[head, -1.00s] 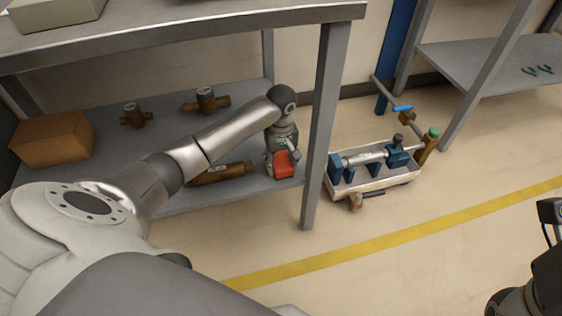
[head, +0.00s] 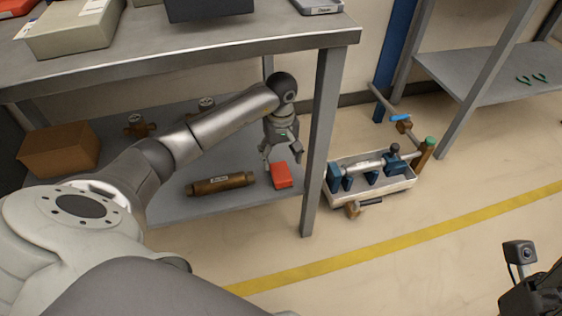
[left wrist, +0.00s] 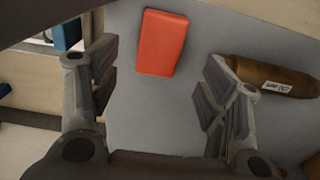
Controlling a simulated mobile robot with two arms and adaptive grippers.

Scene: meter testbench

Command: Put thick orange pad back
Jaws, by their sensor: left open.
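The orange pad (head: 280,175) lies on the lower shelf (head: 180,207) of the bench, near its right front corner. It also shows in the left wrist view (left wrist: 162,43), flat on the grey shelf and beyond the fingertips. My left gripper (head: 280,158) is above and just behind the pad in the head view. Its fingers are spread apart with nothing between them, and it is apart from the pad. My right gripper is not clearly seen; only a dark part of my right arm shows at the lower right of the head view.
A brass cylinder (head: 220,184) lies left of the pad, also in the left wrist view (left wrist: 272,76). A cardboard box (head: 60,148) and brass fittings (head: 138,126) stand farther left. The bench leg (head: 322,140) is close on the right. A tray of blue-clamped parts (head: 395,187) is on the floor.

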